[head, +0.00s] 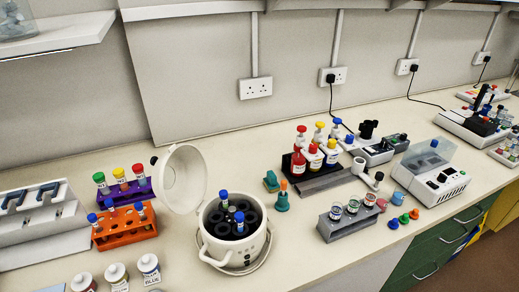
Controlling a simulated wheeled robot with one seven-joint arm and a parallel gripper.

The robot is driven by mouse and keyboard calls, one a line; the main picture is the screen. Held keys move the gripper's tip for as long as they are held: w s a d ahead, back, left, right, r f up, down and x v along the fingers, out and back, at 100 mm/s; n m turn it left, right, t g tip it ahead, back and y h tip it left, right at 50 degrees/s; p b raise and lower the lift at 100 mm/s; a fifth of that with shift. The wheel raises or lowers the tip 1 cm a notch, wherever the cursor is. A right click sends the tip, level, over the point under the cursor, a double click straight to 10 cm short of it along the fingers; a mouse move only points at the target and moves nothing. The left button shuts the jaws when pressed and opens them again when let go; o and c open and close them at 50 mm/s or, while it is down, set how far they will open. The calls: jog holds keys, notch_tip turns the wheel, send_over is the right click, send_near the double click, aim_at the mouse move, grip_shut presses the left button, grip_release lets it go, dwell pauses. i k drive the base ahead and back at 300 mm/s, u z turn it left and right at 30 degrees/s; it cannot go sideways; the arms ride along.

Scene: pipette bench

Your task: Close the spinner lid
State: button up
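The spinner (235,233) is a white, round, pot-like machine on the bench, left of the middle in the head view. Its round white lid (182,180) stands open, tilted up at the spinner's back left. The dark rotor (232,222) inside is exposed. Blue-capped tubes (224,197) stand in some of its holes; other holes look empty. My gripper does not show in this view.
An orange tube rack (124,230) and a purple rack (124,193) stand close left of the lid. Bottles (149,268) stand at the front left. Small teal objects (282,201) are right of the spinner. Bench (290,245) is clear at front right of it.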

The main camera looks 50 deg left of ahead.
aim_at(173, 177)
jog(key=z, duration=0.75)
jog(key=k, duration=1.75)
jog(key=u, duration=2.05)
jog(key=k, duration=0.5)
jog(key=u, duration=1.25)
jog(key=i, duration=0.65)
jog(key=z, duration=0.7)
